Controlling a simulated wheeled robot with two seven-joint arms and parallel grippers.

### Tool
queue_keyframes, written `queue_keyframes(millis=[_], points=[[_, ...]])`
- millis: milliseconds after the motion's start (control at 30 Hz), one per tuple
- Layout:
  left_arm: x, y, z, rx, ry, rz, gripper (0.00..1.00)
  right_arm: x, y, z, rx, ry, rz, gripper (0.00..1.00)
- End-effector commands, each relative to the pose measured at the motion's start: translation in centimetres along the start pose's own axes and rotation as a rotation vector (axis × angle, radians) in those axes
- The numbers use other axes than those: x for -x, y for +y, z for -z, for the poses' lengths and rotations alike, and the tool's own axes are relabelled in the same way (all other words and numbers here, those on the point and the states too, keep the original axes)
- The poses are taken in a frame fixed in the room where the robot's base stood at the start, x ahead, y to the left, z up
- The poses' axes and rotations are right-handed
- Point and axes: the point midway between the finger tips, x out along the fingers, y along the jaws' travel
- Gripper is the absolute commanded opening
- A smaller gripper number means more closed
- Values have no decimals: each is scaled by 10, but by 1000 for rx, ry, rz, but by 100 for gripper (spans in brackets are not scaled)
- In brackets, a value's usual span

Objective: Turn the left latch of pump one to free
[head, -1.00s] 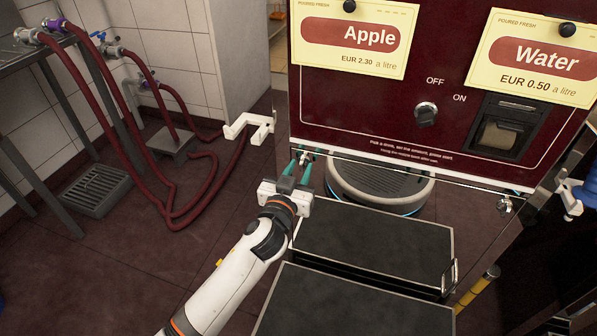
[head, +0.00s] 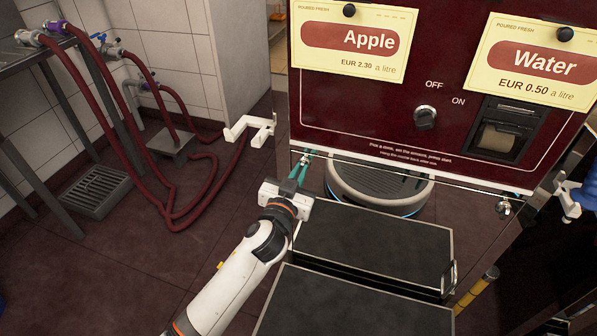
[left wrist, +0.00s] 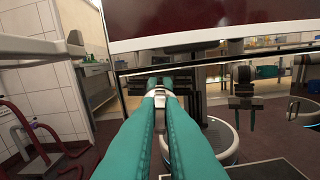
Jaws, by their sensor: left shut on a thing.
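Pump one is the dark red cabinet (head: 365,120) with Apple and Water signs. Its left latch (head: 308,154), a small metal piece, is at the left end of the cabinet's lower edge, mostly covered by my fingers. My left gripper (head: 303,165) comes in from below left, its teal fingers shut on this latch. In the left wrist view the fingertips (left wrist: 160,92) close on a small metal piece below the red panel. I cannot tell the latch's exact angle. The right latch (head: 503,208) shows at the lower right edge.
An empty white bracket (head: 250,128) sticks out at left. Red hoses (head: 165,190) and a floor drain (head: 97,190) lie farther left. A blue nozzle (head: 588,192) hangs at right.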

Motion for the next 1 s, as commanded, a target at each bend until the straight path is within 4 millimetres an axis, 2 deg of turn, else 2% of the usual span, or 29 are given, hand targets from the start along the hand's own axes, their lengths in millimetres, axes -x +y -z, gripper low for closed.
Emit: queue_keyframes(millis=[500,1000], points=[[0,-2,-1,-469,1,1,0,-59,3,23,4,39,-5,36],[0,-3,0,-946,0,1,0,-99,5,50,9,65,-8,36]])
